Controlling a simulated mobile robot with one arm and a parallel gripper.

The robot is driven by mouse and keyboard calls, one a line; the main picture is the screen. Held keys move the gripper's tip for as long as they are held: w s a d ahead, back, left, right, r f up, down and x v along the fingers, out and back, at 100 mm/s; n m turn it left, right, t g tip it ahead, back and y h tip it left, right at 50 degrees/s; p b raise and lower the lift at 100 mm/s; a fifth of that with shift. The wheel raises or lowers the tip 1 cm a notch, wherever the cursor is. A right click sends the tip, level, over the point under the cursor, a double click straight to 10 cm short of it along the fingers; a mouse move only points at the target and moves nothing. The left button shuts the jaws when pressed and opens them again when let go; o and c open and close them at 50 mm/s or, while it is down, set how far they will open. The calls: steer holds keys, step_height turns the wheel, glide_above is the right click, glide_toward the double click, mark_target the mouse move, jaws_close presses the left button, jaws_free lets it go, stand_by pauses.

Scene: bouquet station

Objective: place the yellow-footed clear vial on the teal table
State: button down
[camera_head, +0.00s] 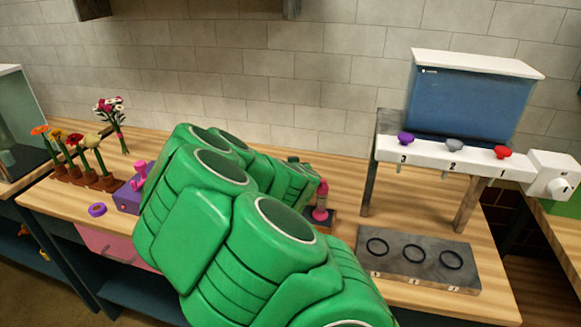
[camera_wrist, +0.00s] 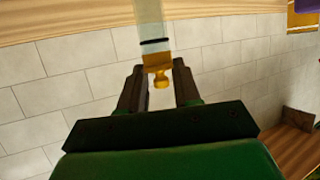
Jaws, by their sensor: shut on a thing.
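The clear vial (camera_wrist: 151,22) shows in the wrist view, with a dark ring and a yellow foot (camera_wrist: 157,70). My gripper (camera_wrist: 158,82) is shut on the vial at its yellow end. The wall fills most of the background behind it. In the head view my green arm hides the gripper and the vial. A long table (camera_head: 340,237) with a wooden top and dark teal frame runs across the head view. I cannot tell whether this is the teal table.
A dispenser with a blue tank (camera_head: 465,105) stands at the right, behind a grey slab (camera_head: 400,271) with three black rings. Flowers in a brown rack (camera_head: 95,182), a purple box (camera_head: 128,197) and a pink-topped item (camera_head: 321,200) also stand on the table. My arm covers its middle.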

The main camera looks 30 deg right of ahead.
steer(key=shift+f, duration=0.15)
steer(key=c, duration=0.7)
jaws_free()
step_height(320, 180, up, 15)
steer(key=shift+n+y, duration=0.4)
steer(key=shift+n, duration=0.1)
steer(key=w+a, duration=0.3)
steer(key=a, duration=0.5)
steer(key=w+a, duration=0.3)
steer(key=a, duration=0.5)
steer(key=w+a, duration=0.3)
steer(key=a, duration=0.5)
steer(key=shift+a, duration=0.3)
